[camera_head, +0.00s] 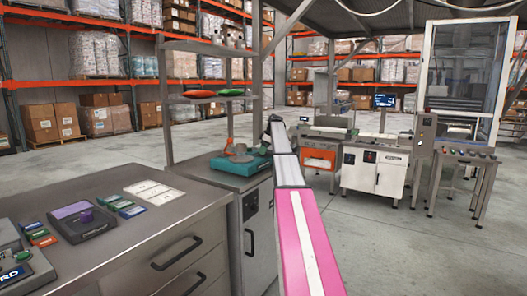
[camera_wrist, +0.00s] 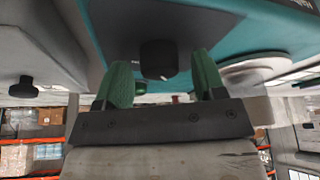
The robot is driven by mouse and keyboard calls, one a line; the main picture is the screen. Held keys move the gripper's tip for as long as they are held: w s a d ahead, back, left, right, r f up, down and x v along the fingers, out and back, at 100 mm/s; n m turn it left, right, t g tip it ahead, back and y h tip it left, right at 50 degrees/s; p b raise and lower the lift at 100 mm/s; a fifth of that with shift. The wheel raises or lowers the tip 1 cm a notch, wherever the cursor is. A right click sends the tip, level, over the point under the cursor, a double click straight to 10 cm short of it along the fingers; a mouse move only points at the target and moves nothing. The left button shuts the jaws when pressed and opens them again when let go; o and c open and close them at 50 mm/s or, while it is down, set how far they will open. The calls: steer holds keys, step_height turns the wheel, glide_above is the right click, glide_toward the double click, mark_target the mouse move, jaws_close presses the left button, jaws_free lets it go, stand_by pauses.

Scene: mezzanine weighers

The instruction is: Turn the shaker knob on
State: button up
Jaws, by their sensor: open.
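A teal bench device (camera_head: 240,163), which looks like the shaker, stands on the grey cabinet beyond the near counter, with small items on top. In the wrist view its teal body (camera_wrist: 285,35) fills the top, with a dark front panel (camera_wrist: 190,22). A round black knob (camera_wrist: 158,58) with a small pale mark sticks out of that panel. My gripper (camera_wrist: 162,74) is open, its green fingers on either side of the knob. Gaps show between knob and fingers in the picture; contact cannot be told.
Another black knob (camera_wrist: 22,87) shows at the left in the wrist view, on a grey surface. A shelf with red and green bags (camera_head: 200,94) is above the teal device.

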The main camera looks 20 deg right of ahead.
steer(key=c, duration=0.9)
